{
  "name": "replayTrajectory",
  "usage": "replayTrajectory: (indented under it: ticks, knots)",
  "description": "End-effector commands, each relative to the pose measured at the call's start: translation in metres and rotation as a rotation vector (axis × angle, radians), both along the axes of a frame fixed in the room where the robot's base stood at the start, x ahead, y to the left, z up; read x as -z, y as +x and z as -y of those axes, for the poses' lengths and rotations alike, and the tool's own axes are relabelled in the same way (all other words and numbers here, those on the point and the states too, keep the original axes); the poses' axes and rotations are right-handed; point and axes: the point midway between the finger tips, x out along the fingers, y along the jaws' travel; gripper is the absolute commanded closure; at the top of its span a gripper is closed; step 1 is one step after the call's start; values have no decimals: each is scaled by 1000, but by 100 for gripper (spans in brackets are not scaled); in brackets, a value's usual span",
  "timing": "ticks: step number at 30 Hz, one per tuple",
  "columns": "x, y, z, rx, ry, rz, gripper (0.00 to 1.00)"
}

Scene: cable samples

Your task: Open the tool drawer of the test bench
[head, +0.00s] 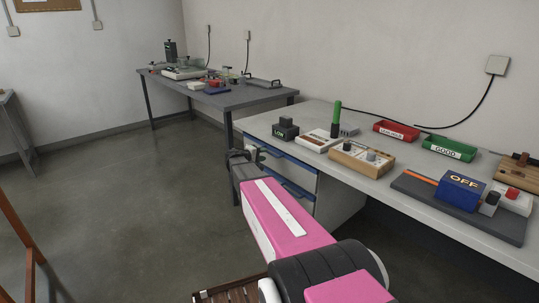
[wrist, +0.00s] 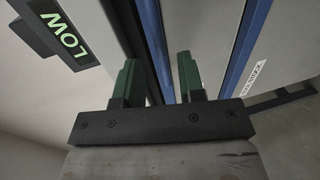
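The test bench (head: 360,160) has a pale top and drawers at its left end. An upper drawer with a blue strip (head: 295,160) and a lower drawer with another blue strip (head: 292,187) appear shut. My gripper (head: 243,156) is beside the left end of the drawer fronts. In the wrist view my gripper (wrist: 158,68) is open, its two green fingers apart and empty. One blue strip (wrist: 153,38) runs through the gap behind the fingertips; contact cannot be told. A second blue strip (wrist: 244,48) lies to the right.
A black box marked LOW (head: 285,129) stands on the bench near the left edge, above the drawers. A red bin (head: 396,131), a green bin (head: 449,149) and a blue OFF block (head: 461,190) are further right. Open floor (head: 110,200) lies to the left.

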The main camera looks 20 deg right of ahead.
Motion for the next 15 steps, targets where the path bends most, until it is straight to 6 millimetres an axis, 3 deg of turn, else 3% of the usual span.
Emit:
replayTrajectory:
  ticks: [6, 15]
  knots:
    - [7, 13, 31, 1, 1, -1, 64]
    - [10, 17, 46, 0, 2, -1, 64]
